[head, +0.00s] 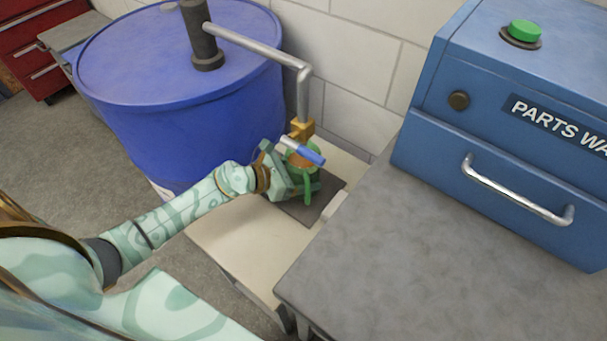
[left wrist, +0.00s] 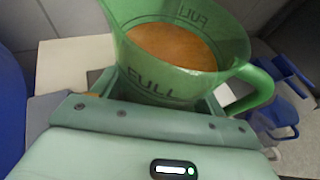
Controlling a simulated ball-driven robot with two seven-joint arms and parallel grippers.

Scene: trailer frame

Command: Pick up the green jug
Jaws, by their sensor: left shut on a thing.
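The green jug (head: 309,185) is below the brass tap (head: 301,130) in the head view, partly hidden by the tap's blue lever (head: 306,151). In the left wrist view the green jug (left wrist: 150,72) fills the upper middle, with "FULL" marked on it, brown-orange liquid inside and its handle to the right. My left gripper (head: 292,182) is shut on the jug's body. The wrist view shows the gripper (left wrist: 155,105) around the jug's lower part. I cannot tell whether the jug's base touches the dark mat (head: 328,202). My right gripper is not in view.
A blue drum (head: 180,110) with a pump pipe (head: 262,48) stands behind at left. The mat lies on a cream stand (head: 240,245). A grey bench (head: 400,270) with a blue parts washer (head: 510,130) is at right. The white block wall (head: 345,50) is behind.

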